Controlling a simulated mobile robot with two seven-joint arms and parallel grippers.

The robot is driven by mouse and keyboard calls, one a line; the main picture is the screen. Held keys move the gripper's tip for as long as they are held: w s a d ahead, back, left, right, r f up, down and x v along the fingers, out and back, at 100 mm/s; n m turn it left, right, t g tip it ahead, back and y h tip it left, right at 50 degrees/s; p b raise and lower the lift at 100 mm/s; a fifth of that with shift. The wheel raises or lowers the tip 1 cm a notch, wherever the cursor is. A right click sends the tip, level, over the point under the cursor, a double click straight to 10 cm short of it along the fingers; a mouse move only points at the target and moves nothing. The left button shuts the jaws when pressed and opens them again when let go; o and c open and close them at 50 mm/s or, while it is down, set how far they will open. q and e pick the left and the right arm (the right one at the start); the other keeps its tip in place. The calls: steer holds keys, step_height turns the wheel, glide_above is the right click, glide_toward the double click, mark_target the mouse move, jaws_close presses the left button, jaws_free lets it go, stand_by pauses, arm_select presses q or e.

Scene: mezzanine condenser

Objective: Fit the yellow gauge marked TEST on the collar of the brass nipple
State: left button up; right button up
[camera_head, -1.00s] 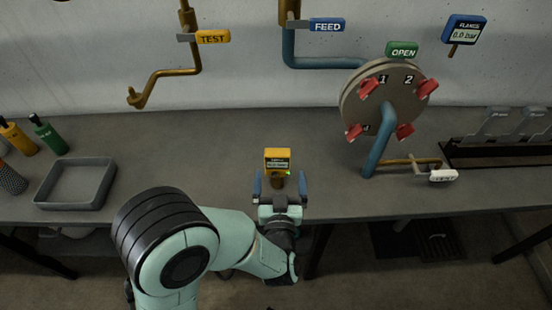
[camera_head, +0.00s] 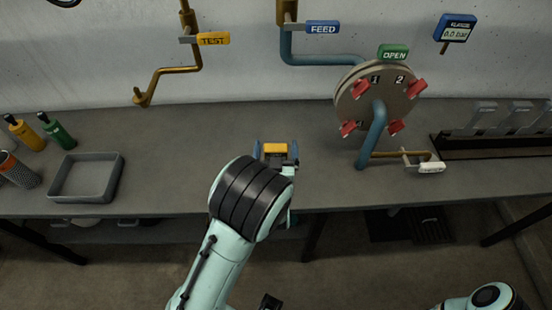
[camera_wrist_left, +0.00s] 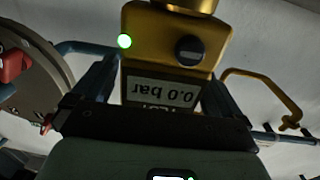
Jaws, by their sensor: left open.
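In the left wrist view the gauge (camera_wrist_left: 178,55) shows close up, upside down, with a lit green lamp and a display reading 0.0 bar. My left gripper (camera_head: 275,153) is open, with one finger on each side of the gauge. A brass pipe (camera_head: 178,70) comes down the wall at left, under a yellow TEST tag (camera_head: 214,39). Its upturned end (camera_head: 141,99) appears to be the nipple; its collar is too small to make out. My right gripper is out of view.
A grey tray (camera_head: 118,175) and several bottles stand at left. A round plate with red handles (camera_head: 345,97) and a blue pipe (camera_head: 372,140) stand right of my left gripper. A dark rack (camera_head: 490,148) is at far right. The bench between tray and gripper is clear.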

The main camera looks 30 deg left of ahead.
arm_select(q)
steer(key=shift+w+a, duration=0.25)
steer(key=shift+w, duration=0.15)
steer(key=shift+c, duration=0.3)
steer(key=c, duration=1)
steer(key=shift+c, duration=0.9)
steer(key=shift+r, duration=0.15)
